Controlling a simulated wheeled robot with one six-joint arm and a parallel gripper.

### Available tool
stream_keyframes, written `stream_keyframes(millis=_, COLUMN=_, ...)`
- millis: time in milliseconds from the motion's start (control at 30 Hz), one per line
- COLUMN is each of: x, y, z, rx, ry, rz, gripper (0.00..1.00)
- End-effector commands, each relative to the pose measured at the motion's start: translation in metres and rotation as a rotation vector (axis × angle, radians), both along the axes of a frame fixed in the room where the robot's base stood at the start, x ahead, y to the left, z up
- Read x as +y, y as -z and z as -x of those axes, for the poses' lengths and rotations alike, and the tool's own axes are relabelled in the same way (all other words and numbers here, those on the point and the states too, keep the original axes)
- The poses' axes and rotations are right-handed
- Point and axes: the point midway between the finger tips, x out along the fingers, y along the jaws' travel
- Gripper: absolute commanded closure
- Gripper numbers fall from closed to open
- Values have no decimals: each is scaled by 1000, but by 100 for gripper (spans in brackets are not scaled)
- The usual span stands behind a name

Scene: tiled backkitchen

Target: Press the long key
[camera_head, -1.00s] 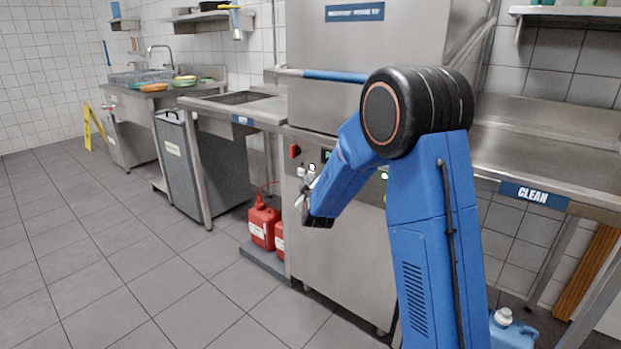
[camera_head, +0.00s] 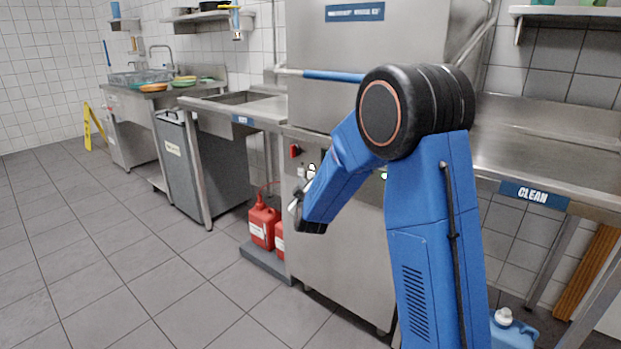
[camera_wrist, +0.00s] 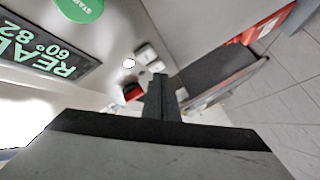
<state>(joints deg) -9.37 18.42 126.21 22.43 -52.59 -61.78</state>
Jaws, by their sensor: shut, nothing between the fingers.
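In the wrist view a pale key (camera_wrist: 145,53) and a second pale key (camera_wrist: 156,66) sit side by side on the machine's front panel. Which of them is the long one I cannot tell at this size. My gripper (camera_wrist: 160,84) is shut and empty, its dark fingers pointing at the panel just below the keys in the picture. I cannot tell whether the tips touch anything. In the head view my gripper (camera_head: 296,207) is in front of the panel, and pale key shapes (camera_head: 311,171) show small above it.
A green START button (camera_wrist: 80,8) and a lit display (camera_wrist: 45,45) are on the same panel. A white round spot (camera_wrist: 129,63) and a red switch (camera_wrist: 132,91) are close to the keys.

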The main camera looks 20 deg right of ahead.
Motion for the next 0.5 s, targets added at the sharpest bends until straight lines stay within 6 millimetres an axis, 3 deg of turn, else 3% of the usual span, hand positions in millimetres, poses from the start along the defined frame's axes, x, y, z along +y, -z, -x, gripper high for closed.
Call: stream_keyframes(millis=500, x=27, y=0, z=20, rx=0, ry=0, rz=0, gripper=100)
